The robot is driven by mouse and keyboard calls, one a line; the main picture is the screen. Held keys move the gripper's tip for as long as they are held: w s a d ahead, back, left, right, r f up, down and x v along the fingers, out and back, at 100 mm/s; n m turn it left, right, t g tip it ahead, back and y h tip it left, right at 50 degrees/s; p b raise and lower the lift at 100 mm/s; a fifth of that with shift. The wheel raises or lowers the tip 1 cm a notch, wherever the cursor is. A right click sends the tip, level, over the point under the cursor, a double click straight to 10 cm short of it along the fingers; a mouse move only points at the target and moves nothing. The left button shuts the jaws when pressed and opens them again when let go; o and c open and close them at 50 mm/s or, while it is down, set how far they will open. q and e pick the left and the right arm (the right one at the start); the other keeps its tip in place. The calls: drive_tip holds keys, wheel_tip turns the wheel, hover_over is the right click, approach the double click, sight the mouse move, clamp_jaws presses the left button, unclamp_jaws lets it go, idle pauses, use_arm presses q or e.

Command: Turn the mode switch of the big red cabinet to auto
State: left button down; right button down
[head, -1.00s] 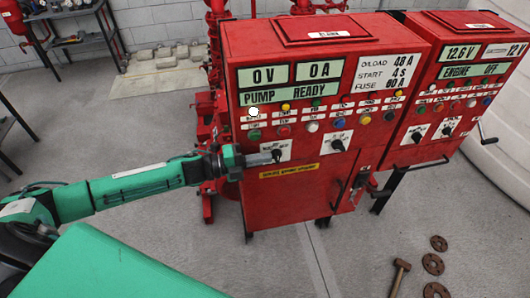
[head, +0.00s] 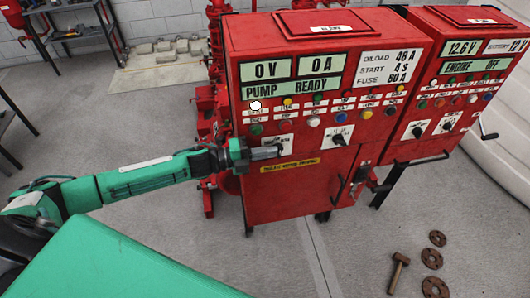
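The big red cabinet (head: 300,190) stands in the middle, with "PUMP READY" on its display (head: 290,95). Below its buttons are two black rotary switches on white plates, a left one (head: 283,148) and a right one (head: 339,140). Their lettering is too small to read, so I cannot tell which is the mode switch. My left gripper (head: 268,152) points right, with its tip at the left switch and partly covering its plate. I cannot tell whether it touches the knob or whether its fingers are open. My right gripper is not in view.
A second red cabinet (head: 462,85) with "ENGINE OFF" stands to the right, with a crank handle on its side. A hammer (head: 399,270) and several rusty discs (head: 431,258) lie on the floor at lower right. The floor before the cabinet is mostly clear.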

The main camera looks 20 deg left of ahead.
use_arm(q)
drive_tip(key=shift+w+d+r, duration=0.1)
drive_tip(key=shift+d+r, duration=0.05)
drive_tip(key=shift+r, duration=0.1)
drive_tip(key=shift+w+d+r+b, duration=0.2)
drive_tip(key=shift+d+b, duration=0.1)
drive_tip(key=shift+b, duration=0.15)
drive_tip(key=shift+r, duration=0.1)
drive_tip(key=shift+w+d+r+b, duration=0.25)
drive_tip(key=shift+d+r+b, duration=0.1)
drive_tip(key=shift+d+b, duration=0.1)
idle(0.6)
